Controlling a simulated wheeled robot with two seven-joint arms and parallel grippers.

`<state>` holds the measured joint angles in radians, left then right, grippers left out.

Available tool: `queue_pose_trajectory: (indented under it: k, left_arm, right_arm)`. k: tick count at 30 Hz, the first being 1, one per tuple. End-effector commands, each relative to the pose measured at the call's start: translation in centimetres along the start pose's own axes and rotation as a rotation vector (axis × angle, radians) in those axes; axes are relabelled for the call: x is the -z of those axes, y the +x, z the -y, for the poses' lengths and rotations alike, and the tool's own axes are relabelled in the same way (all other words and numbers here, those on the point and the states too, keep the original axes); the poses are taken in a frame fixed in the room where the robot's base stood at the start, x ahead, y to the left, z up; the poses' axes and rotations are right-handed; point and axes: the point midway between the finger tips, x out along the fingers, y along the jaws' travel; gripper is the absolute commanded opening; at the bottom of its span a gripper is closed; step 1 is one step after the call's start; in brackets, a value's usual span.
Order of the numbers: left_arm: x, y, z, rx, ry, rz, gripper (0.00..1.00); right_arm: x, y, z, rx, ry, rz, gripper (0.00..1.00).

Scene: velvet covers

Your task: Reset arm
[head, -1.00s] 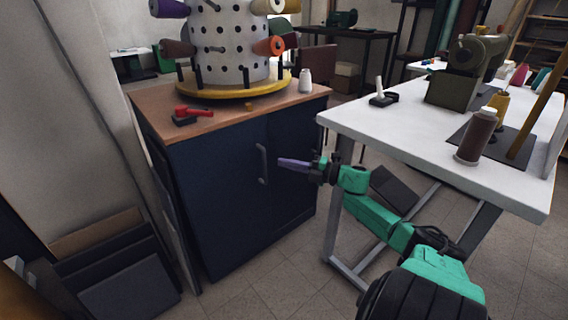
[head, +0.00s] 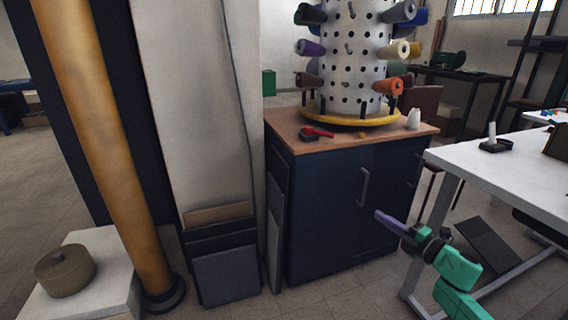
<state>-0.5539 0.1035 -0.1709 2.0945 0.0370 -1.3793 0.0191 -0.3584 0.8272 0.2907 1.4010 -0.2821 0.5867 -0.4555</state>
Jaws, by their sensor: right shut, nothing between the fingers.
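My right gripper (head: 391,223) comes in from the lower right on a green arm. Its purple-grey fingers are shut with nothing visible between them. It hangs in the air in front of the dark blue cabinet (head: 325,215), to the right of the cabinet's door handle, and left of the white table. My left gripper is out of view.
A white perforated spool tower (head: 351,70) stands on the cabinet top, with a red-handled tool (head: 318,132) and a white spool (head: 413,119) nearby. The white table (head: 500,175) is at right. A yellow-brown pole (head: 105,140) and a low white block (head: 105,285) are at left.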

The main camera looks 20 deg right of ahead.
Motion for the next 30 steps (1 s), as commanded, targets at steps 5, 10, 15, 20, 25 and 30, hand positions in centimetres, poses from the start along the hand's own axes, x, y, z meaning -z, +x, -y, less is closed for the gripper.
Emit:
queue_pose_trajectory:
  k: [5,10,15,20,25,30]
  left_arm:
    - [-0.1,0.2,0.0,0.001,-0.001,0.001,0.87]
    - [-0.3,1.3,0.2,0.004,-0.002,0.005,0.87]
    - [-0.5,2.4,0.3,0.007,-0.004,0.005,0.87]
    - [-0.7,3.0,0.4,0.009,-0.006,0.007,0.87]
    - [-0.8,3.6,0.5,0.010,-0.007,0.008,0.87]
    - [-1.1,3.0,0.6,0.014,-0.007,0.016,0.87]
  right_arm:
    - [0.1,0.0,2.3,0.033,0.081,0.062,0.00]
    - [3.1,-1.5,14.4,0.242,0.498,0.384,0.00]
    - [11.4,-6.1,25.3,0.531,0.904,0.706,0.00]
    - [19.1,-10.1,29.9,0.753,1.117,0.892,0.00]
    - [26.3,-13.5,31.6,0.956,1.259,1.028,0.00]
    - [31.2,-16.3,30.8,1.115,1.327,1.124,0.00]
